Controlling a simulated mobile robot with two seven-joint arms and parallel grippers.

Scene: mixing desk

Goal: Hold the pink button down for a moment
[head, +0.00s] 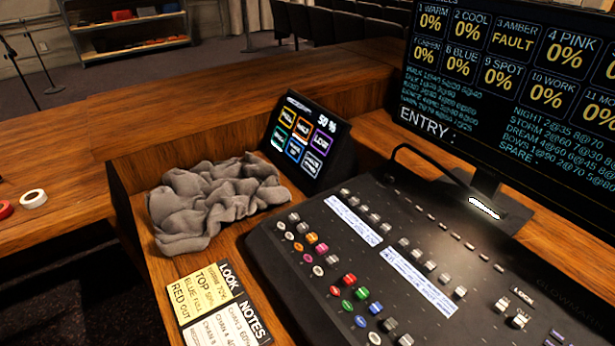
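The mixing desk (410,262) is a dark slanted console on the wooden desk. A small round pink button (307,258) sits near its left edge, in a short row of mostly pale buttons. A pink fader cap (321,248) is just up and right of it. Nothing covers the pink button. I cannot tell whether it is pressed or lit. Neither of my grippers is in view.
A crumpled grey cloth (213,203) lies left of the console, with look notes (219,305) in front of it. A small touch screen (306,140) stands behind. A large monitor (510,85) rises at the back right. Tape rolls (33,199) lie far left.

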